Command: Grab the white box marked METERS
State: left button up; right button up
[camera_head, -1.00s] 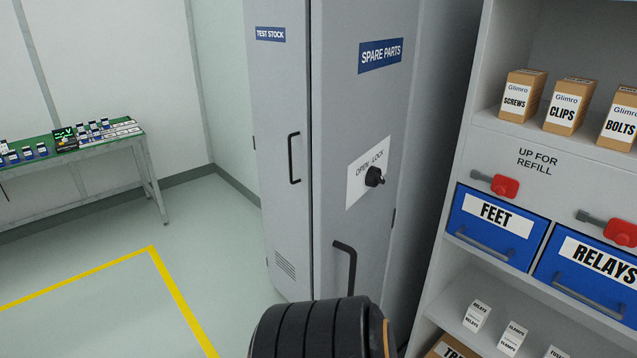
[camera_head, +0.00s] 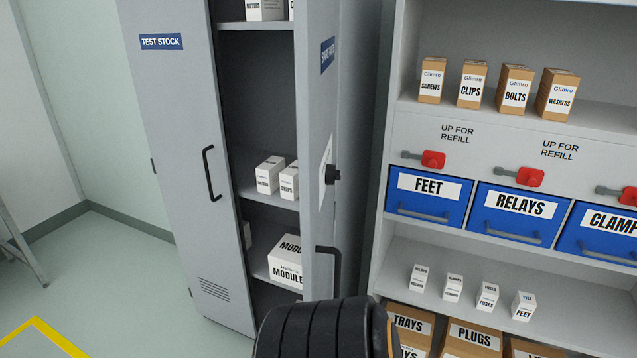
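White boxes stand inside the grey cabinet, behind its half-open SPARE PARTS door (camera_head: 319,130). On the middle shelf are two small white boxes, a left one (camera_head: 269,174) whose small label I cannot read surely and one that seems to read GRIPS (camera_head: 289,183). A larger white box marked MODULES (camera_head: 286,262) is on the shelf below, partly behind the door. On the top shelf a white box (camera_head: 264,9) is cut off by the picture edge. I cannot tell which box is marked METERS. Neither gripper shows.
The TEST STOCK door (camera_head: 176,130) is shut. The open door has a black handle (camera_head: 336,260) and knob (camera_head: 333,175). At right a rack holds brown boxes, blue drawers (camera_head: 427,198) and small white boxes (camera_head: 452,287). Open floor (camera_head: 110,290) lies at left.

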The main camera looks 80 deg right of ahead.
aim_at(268, 174)
jog(key=i+l+z, duration=0.1)
jog(key=z, duration=0.35)
jog(key=i+z, duration=0.25)
jog(key=z, duration=0.2)
jog(key=i+z, duration=0.2)
jog(key=z, duration=0.25)
jog(key=i+z, duration=0.15)
jog(key=z, duration=0.3)
jog(key=i+j+z, duration=0.15)
jog(key=z, duration=0.3)
jog(key=i+z, duration=0.25)
jog(key=z, duration=0.15)
jog(key=i+j+z, duration=0.15)
jog(key=z, duration=0.25)
jog(key=i, duration=0.1)
